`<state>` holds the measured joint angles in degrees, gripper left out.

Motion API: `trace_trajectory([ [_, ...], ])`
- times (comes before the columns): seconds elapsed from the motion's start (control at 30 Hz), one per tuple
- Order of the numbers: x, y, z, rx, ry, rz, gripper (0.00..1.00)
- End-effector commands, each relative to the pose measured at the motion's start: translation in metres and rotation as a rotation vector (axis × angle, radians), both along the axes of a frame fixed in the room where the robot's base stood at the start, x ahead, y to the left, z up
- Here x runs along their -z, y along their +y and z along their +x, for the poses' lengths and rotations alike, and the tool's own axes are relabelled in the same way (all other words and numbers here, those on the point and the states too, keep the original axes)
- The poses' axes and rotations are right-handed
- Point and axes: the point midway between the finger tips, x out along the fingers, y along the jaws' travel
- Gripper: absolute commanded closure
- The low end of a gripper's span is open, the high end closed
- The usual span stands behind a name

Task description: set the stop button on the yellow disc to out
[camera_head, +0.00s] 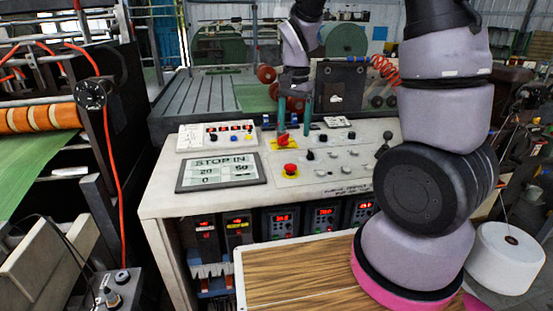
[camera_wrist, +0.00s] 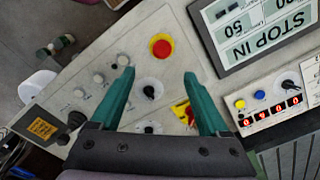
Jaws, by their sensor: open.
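The stop button (camera_head: 290,170) is a round red button on a yellow disc, on the sloping top of the pale control desk (camera_head: 225,146). In the wrist view the stop button (camera_wrist: 161,47) lies just beyond the fingertips, between their lines. My gripper (camera_head: 294,128) has two teal fingers, apart and empty, behind the button in the head view. My gripper (camera_wrist: 160,75) shows a black knob (camera_wrist: 150,89) between its fingers. The display (camera_head: 220,171) reads "STOP IN".
A red rotary handle (camera_head: 283,140) on a yellow plate stands near my fingers; the right finger partly hides it in the wrist view. Several knobs and a black ball-topped lever (camera_head: 387,136) are on the desk. A wood-topped surface (camera_head: 300,272) lies in front.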

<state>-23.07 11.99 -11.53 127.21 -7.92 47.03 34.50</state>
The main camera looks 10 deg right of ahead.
Motion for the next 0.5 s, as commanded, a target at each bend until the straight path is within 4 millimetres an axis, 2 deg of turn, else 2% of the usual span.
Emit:
trace_trajectory([
  [0.27,0.028,0.001,0.001,0.006,0.015,-0.012,0.21],
  [0.5,0.074,0.001,0.001,0.005,0.015,-0.012,0.21],
])
